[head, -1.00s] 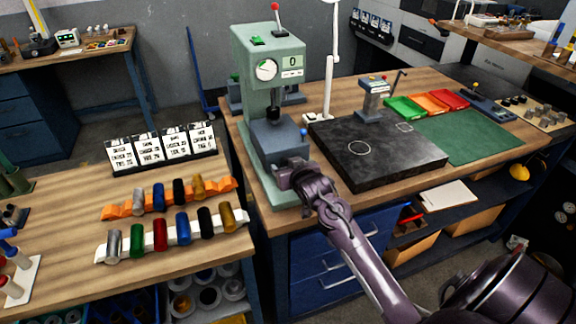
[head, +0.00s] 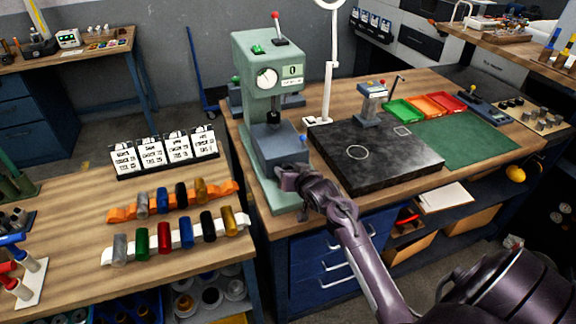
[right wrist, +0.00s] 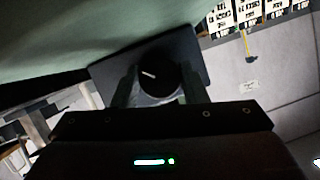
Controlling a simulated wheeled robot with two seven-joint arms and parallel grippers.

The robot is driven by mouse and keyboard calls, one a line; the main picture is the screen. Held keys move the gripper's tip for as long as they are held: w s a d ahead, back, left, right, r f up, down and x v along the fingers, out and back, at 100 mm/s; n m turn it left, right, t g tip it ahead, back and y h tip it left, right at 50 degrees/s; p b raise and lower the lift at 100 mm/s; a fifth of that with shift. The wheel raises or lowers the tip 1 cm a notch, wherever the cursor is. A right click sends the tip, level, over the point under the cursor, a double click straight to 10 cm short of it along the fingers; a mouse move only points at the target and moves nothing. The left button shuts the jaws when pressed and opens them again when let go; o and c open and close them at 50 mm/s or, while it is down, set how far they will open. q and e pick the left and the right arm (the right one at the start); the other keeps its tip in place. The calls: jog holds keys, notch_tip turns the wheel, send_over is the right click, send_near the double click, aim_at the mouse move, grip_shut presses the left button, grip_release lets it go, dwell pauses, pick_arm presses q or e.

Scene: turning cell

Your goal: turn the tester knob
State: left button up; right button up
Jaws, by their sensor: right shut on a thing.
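The green tester (head: 243,90) stands at the left end of the bench, with a round dial (head: 266,77), a small display reading 0 (head: 292,71) and a grey lower block (head: 279,145). My right gripper (head: 285,178) is at the front of that block. In the right wrist view the black round tester knob (right wrist: 160,77) with a white mark sits on a dark plate (right wrist: 105,72). My right gripper's fingers (right wrist: 158,88) are around the knob and shut on it. The gripper hides the knob in the head view. My left gripper is not in view.
A dark slab (head: 375,165) lies right of the tester, with a white lamp stand (head: 328,80) behind. Green, orange and red trays (head: 437,103) and a green mat (head: 465,138) are further right. Racks of coloured cylinders (head: 170,242) are on the left table.

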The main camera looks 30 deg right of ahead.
jog(key=o, duration=0.9)
jog(key=shift+o, duration=0.2)
jog(key=shift+s+r+b, duration=0.15)
jog(key=shift+s+b, duration=0.15)
jog(key=shift+s, duration=0.25)
jog(key=b+v, duration=0.1)
jog(key=v, duration=0.4)
jog(key=shift+s+a, duration=0.1)
jog(key=shift+s, duration=0.05)
jog(key=shift+s+a+r, duration=0.1)
jog(key=shift+s+r, duration=0.25)
jog(key=shift+s, duration=0.25)
